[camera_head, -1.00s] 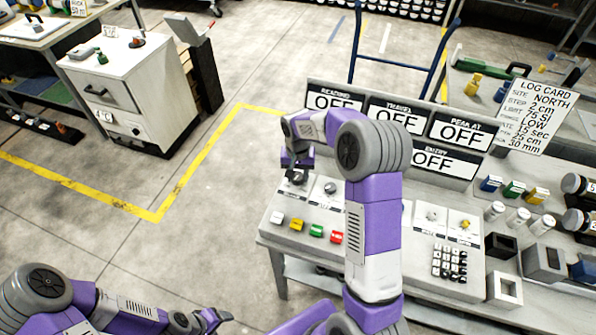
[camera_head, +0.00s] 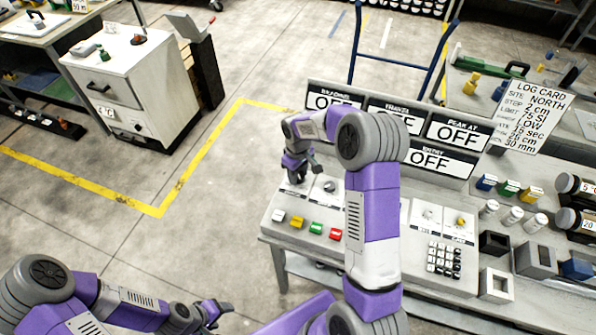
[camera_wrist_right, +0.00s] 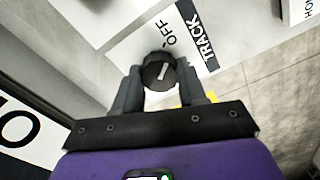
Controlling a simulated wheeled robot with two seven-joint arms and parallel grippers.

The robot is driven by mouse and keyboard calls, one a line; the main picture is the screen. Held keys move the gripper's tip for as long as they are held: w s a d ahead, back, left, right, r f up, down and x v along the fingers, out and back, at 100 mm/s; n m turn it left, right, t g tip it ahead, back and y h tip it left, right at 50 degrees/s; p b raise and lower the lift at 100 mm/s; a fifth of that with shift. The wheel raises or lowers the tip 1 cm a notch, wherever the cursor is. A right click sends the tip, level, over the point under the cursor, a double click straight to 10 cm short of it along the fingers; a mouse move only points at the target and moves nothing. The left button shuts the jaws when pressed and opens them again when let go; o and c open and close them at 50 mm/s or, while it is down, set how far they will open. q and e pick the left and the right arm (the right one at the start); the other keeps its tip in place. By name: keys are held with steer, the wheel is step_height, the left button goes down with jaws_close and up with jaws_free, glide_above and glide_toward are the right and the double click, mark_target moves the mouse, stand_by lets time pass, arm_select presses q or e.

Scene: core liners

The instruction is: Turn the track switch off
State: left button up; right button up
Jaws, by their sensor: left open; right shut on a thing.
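The track switch is a round black knob (camera_wrist_right: 159,72) with a white pointer mark, on a pale panel beside the printed words OFF and TRACK (camera_wrist_right: 202,45). In the right wrist view the fingers of my right gripper (camera_wrist_right: 160,85) are shut on the knob, one on each side. The white mark is tilted, its upper end toward the OFF side. In the head view my right gripper (camera_head: 295,170) is down at the console's left knob and mostly hides it. My left gripper (camera_head: 222,311) is open and empty at the bottom, away from the console.
The console (camera_head: 290,235) has a second knob (camera_head: 329,187), coloured buttons (camera_head: 316,228) and a keypad (camera_head: 445,260). Signs behind it read OFF (camera_head: 333,102). A log card (camera_head: 535,110) stands at right. The floor left of the console is clear.

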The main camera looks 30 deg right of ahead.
steer(key=shift+n, duration=0.9)
steer(key=o, duration=1.1)
steer(key=shift+c, duration=0.2)
steer(key=shift+r, duration=0.1)
step_height(320, 180, up, 7)
steer(key=shift+r+p, duration=0.2)
steer(key=shift+p, duration=0.55)
